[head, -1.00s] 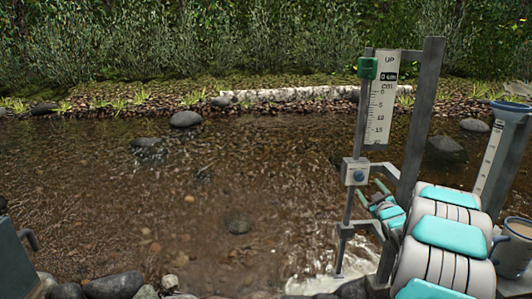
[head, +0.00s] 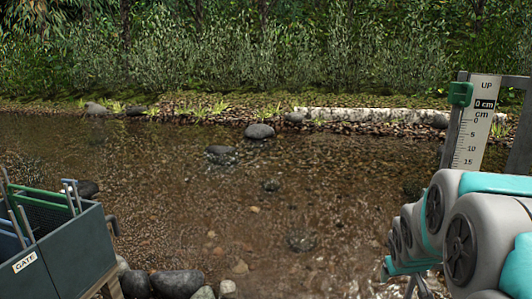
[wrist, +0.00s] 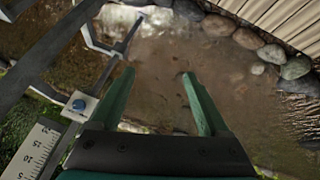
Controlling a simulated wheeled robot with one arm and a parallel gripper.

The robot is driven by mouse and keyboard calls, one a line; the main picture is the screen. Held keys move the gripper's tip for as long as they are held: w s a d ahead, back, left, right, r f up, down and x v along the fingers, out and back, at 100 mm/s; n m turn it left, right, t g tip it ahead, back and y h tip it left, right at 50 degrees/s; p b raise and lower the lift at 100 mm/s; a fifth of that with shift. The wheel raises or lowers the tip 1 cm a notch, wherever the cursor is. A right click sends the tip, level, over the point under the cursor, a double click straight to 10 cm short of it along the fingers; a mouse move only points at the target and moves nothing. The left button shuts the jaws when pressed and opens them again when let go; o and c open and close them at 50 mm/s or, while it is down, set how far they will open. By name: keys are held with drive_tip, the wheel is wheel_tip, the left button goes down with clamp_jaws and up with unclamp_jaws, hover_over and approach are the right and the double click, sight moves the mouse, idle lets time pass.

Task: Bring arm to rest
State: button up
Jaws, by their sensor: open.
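My gripper (wrist: 158,74) is open in the wrist view, its two green fingers apart with nothing between them. It points down over brown shallow water. In the head view my arm, grey and teal, fills the lower right. Only thin prongs of the gripper's end show below it, at the bottom edge. The white gauge scale (head: 480,125), marked "UP" and "cm", stands behind the arm with a green clamp (head: 461,93) at its upper left. In the wrist view the scale (wrist: 32,152) and a small block with a blue knob (wrist: 80,105) are left of the fingers.
A grey bin labelled "GATE" (head: 75,250), holding green and blue panels, stands at the lower left. Stones (head: 178,283) line the near bank. The creek (head: 150,190) lies open between. In the wrist view, wooden slats (wrist: 285,30) and rocks (wrist: 249,38) are at upper right.

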drive_tip(key=s+a+g+y, duration=0.1)
drive_tip(key=s+a+g, duration=0.1)
drive_tip(key=s+a, duration=0.4)
drive_tip(key=s+a+g+y, duration=0.1)
drive_tip(key=s+a+g, duration=0.2)
drive_tip(key=s, duration=1.1)
drive_tip(key=s+a+g+y, duration=0.1)
drive_tip(key=s+a+g, duration=0.1)
drive_tip(key=s+a, duration=0.7)
drive_tip(key=shift+s+a+g, duration=0.3)
drive_tip(key=shift+s+g, duration=0.1)
drive_tip(key=shift+s, duration=0.55)
drive_tip(key=shift+f, duration=0.1)
